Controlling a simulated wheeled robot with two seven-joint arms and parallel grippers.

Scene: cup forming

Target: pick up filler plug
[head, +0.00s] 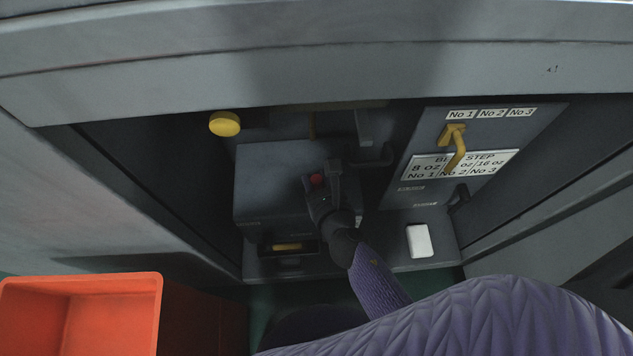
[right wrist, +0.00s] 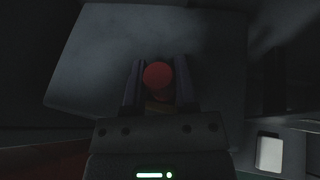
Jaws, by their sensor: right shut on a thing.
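The filler plug, a small round red piece (head: 317,180), shows above the grey box-shaped housing (head: 275,165) inside the machine bay. My right gripper (head: 322,178) reaches in from the lower right and is shut on it. In the right wrist view the red plug (right wrist: 158,76) sits between the two dark fingers of my right gripper (right wrist: 158,84), with a dull yellowish part just below it. I cannot tell whether the plug touches the housing below. My left gripper is not in view.
A yellow knob (head: 225,123) is at the bay's upper left. A yellow lever (head: 455,150) stands out from the labelled panel at right. A white block (head: 419,241) lies on the ledge. An orange bin (head: 80,315) is at lower left. A thick grey beam (head: 300,70) crosses the top.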

